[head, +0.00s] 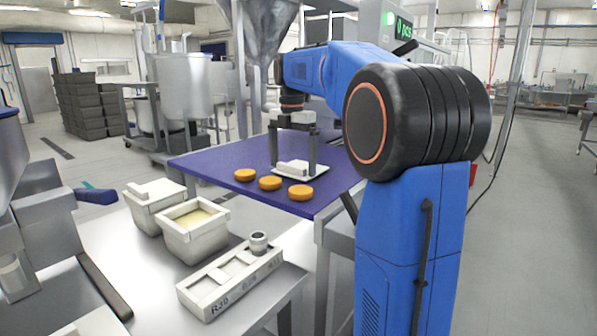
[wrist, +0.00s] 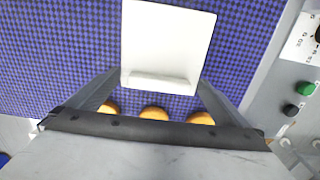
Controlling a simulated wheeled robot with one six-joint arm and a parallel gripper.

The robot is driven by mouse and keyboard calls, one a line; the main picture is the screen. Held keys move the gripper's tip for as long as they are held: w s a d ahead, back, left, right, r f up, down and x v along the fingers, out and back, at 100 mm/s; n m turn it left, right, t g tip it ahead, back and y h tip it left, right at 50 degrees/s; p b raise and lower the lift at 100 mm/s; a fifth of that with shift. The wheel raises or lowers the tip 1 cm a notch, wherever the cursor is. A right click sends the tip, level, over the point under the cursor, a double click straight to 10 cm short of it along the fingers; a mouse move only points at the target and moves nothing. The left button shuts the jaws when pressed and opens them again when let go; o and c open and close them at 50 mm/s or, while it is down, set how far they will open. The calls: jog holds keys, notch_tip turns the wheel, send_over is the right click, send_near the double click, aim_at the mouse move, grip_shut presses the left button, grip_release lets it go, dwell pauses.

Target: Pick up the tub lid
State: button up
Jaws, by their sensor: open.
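The tub lid (head: 313,175) is a flat white square plate with a raised bar handle, lying on the purple-blue belt. In the wrist view the lid (wrist: 167,35) fills the upper middle, its handle running crosswise near the bottom edge. My gripper (head: 293,168) is open, pointing down, with one finger on each side of the handle. In the wrist view the fingers (wrist: 160,80) stand left and right of the handle, with a gap on each side. Whether the tips touch the plate I cannot tell. An open tub (head: 196,236) with pale yellow filling stands on the steel table.
Three orange rounds (head: 270,183) lie on the belt (head: 215,160) close to the lid, on the near side. A second tub (head: 150,205) with a lid on it and a marked white tray (head: 225,280) holding a small metal piece (head: 258,242) stand on the table.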

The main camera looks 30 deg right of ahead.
jog(key=c, duration=1.1)
